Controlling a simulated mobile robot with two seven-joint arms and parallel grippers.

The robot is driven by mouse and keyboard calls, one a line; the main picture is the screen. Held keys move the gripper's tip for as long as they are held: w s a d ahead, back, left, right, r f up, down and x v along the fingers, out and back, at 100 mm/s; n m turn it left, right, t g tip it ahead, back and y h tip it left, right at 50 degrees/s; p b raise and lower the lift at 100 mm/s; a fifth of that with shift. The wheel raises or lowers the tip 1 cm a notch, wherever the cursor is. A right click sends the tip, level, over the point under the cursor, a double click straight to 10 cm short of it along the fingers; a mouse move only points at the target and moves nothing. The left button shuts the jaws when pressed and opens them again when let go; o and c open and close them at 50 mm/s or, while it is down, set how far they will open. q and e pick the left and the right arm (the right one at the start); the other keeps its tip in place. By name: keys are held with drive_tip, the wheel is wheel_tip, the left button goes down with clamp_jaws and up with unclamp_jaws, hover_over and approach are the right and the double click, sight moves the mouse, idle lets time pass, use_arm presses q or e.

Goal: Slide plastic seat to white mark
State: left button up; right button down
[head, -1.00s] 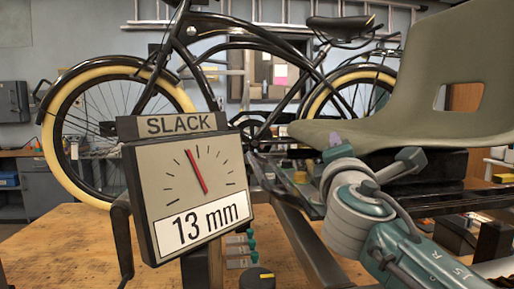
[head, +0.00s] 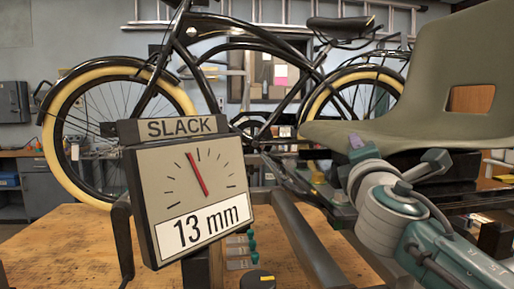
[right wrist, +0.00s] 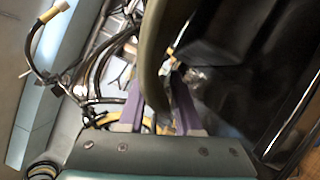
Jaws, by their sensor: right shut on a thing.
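The grey-green plastic seat (head: 400,105), with a square hole in its backrest, fills the right of the head view. My right gripper (head: 357,144) is at the seat's front left edge, with a purple fingertip showing. In the right wrist view, the purple fingers of my right gripper (right wrist: 160,105) are shut on the curved edge of the seat (right wrist: 152,50), one on each side. I cannot make out the white mark in either view. My left gripper is not in view.
A gauge labelled SLACK (head: 190,190) reads 13 mm at the front left. Dark frame tubes (head: 305,240) run below the seat, over a wooden workbench (head: 60,235). A black bicycle with cream tyres (head: 62,165) stands behind. Bare bench lies left of the gauge.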

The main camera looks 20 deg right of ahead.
drive_tip(key=shift+s+d+f, duration=0.1)
drive_tip(key=shift+d, duration=0.25)
drive_tip(key=c, duration=0.6)
unclamp_jaws()
drive_tip(key=b+v, duration=0.1)
drive_tip(key=v, duration=0.7)
drive_tip(key=shift+s+a+f, duration=0.1)
drive_tip(key=shift+s+a, duration=0.15)
drive_tip(key=shift+s, duration=0.05)
drive_tip(key=shift+s+a, duration=0.3)
drive_tip(key=shift+s, duration=0.15)
